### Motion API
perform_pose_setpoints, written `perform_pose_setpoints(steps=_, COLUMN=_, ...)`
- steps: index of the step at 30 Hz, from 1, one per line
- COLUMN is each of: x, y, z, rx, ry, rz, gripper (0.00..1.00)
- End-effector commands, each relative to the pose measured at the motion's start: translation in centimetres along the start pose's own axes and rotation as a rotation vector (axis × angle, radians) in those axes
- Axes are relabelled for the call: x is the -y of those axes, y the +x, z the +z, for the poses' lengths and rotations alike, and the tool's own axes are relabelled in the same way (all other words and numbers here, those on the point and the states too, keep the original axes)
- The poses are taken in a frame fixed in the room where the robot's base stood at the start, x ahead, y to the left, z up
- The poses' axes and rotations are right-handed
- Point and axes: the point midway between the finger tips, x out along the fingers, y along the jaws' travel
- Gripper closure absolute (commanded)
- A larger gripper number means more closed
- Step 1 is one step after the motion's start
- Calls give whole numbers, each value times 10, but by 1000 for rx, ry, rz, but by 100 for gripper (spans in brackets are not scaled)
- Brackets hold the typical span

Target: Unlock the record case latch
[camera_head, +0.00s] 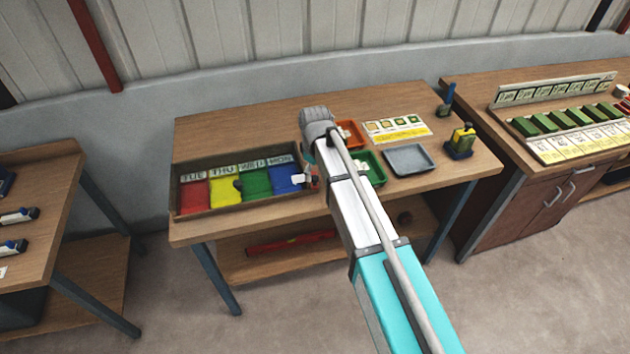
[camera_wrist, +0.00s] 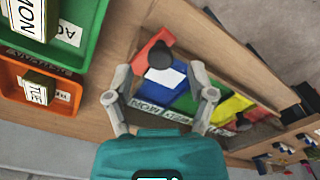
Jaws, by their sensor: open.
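The record case (camera_head: 190,213) is a shallow wooden tray on the middle bench, with red, yellow, green and blue sections and day labels TUE, THU, WED, MON. In the wrist view it (camera_wrist: 262,97) lies beyond my gripper. An orange-red piece (camera_wrist: 141,60) with a dark round knob (camera_wrist: 159,54) sits at the near end, beside the blue section; it may be the latch, but its lock state is unclear. My gripper (camera_wrist: 160,88) is open and empty, its fingers spread below the knob in the picture. In the head view my arm mostly hides the gripper.
Right of the case are an orange tray (camera_head: 349,128), a green tray (camera_head: 375,166), a grey tray (camera_head: 405,171) and a picture card (camera_head: 392,134). Other benches flank this one.

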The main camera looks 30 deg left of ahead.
Motion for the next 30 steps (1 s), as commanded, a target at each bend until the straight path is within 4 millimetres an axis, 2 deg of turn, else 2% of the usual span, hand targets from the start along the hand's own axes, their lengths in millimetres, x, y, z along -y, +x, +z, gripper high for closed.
perform_pose_setpoints(steps=1, x=0, y=8, z=0, rx=0, ry=0, rz=0, gripper=29)
perform_pose_setpoints(steps=9, x=0, y=19, z=0, rx=0, ry=0, rz=0, gripper=29)
perform_pose_setpoints(steps=23, x=0, y=21, z=0, rx=0, ry=0, rz=0, gripper=29)
perform_pose_setpoints(steps=30, x=0, y=21, z=0, rx=0, ry=0, rz=0, gripper=72)
